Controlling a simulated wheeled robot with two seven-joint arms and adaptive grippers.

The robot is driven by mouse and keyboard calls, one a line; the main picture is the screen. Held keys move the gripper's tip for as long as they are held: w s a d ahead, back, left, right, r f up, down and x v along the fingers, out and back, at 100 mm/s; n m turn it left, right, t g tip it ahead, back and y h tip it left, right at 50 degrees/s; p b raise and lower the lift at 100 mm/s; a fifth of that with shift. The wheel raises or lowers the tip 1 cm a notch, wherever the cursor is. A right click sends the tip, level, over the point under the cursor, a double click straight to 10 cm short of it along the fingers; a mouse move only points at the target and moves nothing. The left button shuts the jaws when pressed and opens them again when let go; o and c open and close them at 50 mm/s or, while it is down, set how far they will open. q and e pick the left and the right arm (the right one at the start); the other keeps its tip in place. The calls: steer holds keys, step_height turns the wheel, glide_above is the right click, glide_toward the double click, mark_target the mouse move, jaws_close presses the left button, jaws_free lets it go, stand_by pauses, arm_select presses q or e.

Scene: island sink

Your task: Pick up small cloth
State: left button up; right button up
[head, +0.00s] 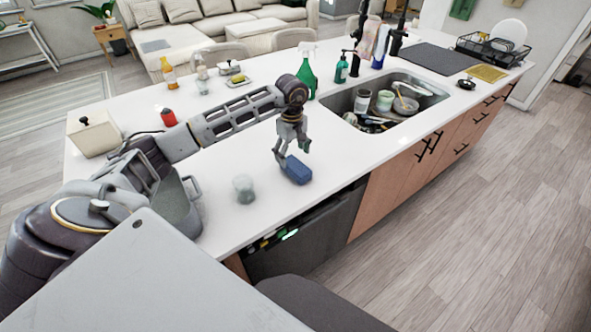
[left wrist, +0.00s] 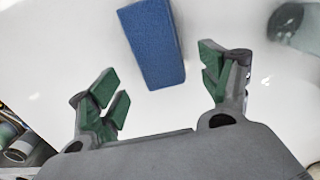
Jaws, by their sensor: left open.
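A small blue cloth (head: 296,170), folded into a block shape, lies on the white island top near its front edge. My left gripper (head: 291,150) is open and points down just above and beside the cloth in the head view. In the left wrist view the cloth (left wrist: 152,42) lies ahead of the two green-padded fingertips of the open gripper (left wrist: 160,80), roughly between their lines. Nothing is held between the fingers. My right gripper does not show in either view.
A clear glass (head: 244,189) stands left of the cloth. The sink (head: 345,103) with dishes is to the right. A green spray bottle (head: 307,72) and a soap bottle (head: 341,70) stand behind.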

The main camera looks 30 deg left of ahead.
mark_target(293, 163)
arm_select(q)
steer(key=shift+s+d+f+p, duration=0.1)
steer(key=shift+f+p, duration=0.45)
steer(key=shift+f, duration=1.85)
steer(key=shift+c, duration=1.2)
steer(key=c, duration=0.8)
steer(key=shift+c, duration=0.2)
steer(key=shift+r, duration=0.2)
steer(key=shift+r+b, duration=0.75)
steer(key=shift+r, duration=4.1)
